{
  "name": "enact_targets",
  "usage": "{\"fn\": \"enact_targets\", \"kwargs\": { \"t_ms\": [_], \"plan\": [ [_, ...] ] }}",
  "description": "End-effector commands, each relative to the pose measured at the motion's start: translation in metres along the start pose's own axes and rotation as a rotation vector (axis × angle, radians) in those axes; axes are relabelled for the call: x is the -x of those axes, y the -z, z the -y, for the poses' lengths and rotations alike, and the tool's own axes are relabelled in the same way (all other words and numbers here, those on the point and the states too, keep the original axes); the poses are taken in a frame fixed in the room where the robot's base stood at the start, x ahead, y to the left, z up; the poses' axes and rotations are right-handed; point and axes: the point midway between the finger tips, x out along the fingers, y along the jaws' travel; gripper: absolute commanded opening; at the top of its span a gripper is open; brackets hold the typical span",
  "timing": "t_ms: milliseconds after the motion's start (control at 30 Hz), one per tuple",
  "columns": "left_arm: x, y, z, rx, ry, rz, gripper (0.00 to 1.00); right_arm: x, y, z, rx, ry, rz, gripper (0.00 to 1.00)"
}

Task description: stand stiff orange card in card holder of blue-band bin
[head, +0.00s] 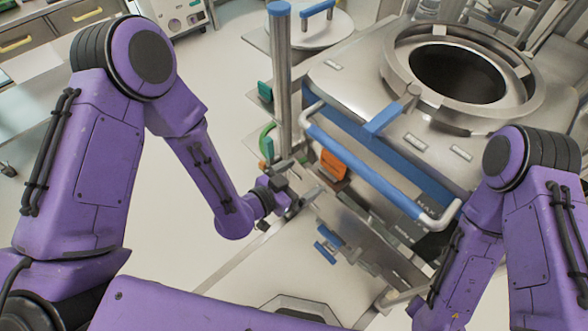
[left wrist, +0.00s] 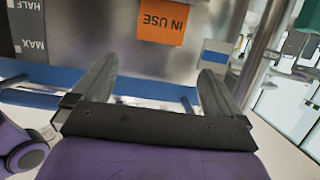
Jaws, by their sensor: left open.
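The stiff orange card (head: 333,163) stands upright at the left end of the blue-band bin's (head: 362,109) front, its lower edge by a small dark brown piece. I cannot tell whether it is seated in a holder. In the left wrist view the card (left wrist: 163,22) reads "IN USE" upside down against the bin's grey wall. My left gripper (head: 306,199) is just left of and below the card in the head view. Its two fingers (left wrist: 158,75) are spread and empty, with the card beyond them and apart. My right gripper is out of view; only its arm shows.
A blue-and-metal handle bar (head: 365,168) runs across the bin's front. A steel post (head: 280,75) with a blue top rises behind my left gripper. A white-and-blue label (left wrist: 215,55) is beside the card. Pale floor (head: 215,75) lies open to the left.

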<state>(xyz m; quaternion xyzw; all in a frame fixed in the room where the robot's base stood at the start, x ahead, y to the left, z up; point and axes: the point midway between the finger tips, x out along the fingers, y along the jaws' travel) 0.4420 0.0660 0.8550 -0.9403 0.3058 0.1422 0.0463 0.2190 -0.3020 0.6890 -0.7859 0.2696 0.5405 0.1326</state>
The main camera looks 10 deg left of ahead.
Motion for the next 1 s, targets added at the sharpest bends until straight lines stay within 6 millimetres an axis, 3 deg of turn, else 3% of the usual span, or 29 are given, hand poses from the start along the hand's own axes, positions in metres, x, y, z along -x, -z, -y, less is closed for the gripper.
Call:
{"fn": "enact_targets", "kwargs": {
  "t_ms": [333, 367, 433, 533, 600, 700, 833, 900, 1000],
  "plan": [
    [0.004, -0.003, 0.001, 0.007, 0.005, 0.009, 1.00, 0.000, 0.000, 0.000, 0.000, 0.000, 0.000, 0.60],
    [0.006, -0.009, 0.003, 0.022, 0.016, 0.028, 1.00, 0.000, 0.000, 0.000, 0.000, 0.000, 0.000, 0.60],
    [0.019, -0.042, 0.012, 0.109, 0.076, 0.129, 1.00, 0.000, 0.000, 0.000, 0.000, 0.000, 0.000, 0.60],
    [0.066, -0.119, 0.033, 0.330, 0.271, 0.373, 1.00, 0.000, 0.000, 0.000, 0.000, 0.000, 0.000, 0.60],
    [0.115, -0.171, 0.045, 0.488, 0.450, 0.539, 1.00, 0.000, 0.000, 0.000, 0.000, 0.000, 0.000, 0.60],
    [0.185, -0.221, 0.054, 0.663, 0.710, 0.707, 1.00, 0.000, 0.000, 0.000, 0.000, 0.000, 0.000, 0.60],
    [0.245, -0.249, 0.058, 0.780, 0.940, 0.803, 1.00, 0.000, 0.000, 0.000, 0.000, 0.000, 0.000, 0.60],
    [0.257, -0.253, 0.059, 0.802, 0.989, 0.816, 1.00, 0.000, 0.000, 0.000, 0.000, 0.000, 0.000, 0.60],
    [0.258, -0.253, 0.059, 0.807, 0.998, 0.816, 1.00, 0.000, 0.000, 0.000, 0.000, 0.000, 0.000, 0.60]
  ]
}}
